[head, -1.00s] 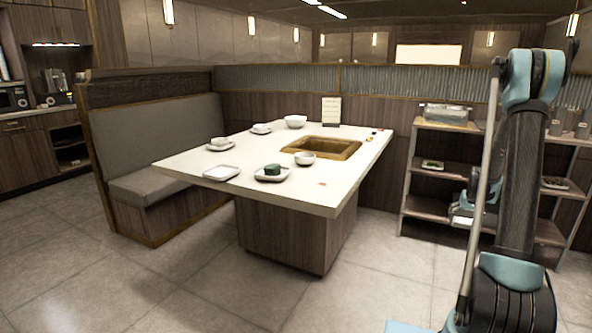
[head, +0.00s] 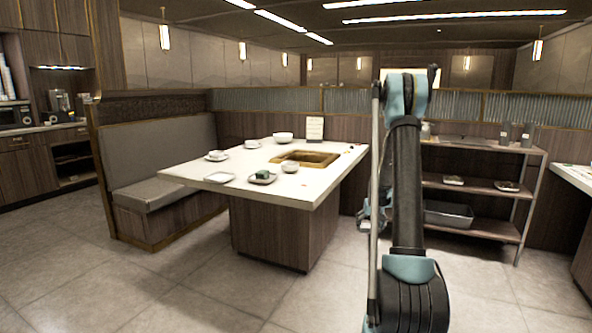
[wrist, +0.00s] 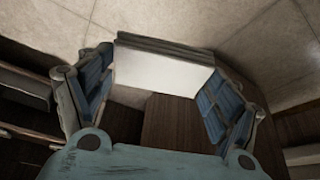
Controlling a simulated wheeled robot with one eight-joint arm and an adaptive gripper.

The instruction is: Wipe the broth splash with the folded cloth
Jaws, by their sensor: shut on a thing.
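My gripper (wrist: 160,84) shows in the wrist view, its two blue-padded fingers closed on a pale, layered, flat thing that looks like the folded cloth (wrist: 163,70). The cloth spans between the pads, its stacked edge facing the top of the picture. In the head view the gripper is mostly hidden behind my arm, to the right of the table and apart from it. The white table (head: 205,182) stands at the middle left. I cannot make out the broth splash on it in the current head view.
A bench (head: 165,190) stands left. A shelf unit (head: 480,187) stands right. Floor in front is clear.

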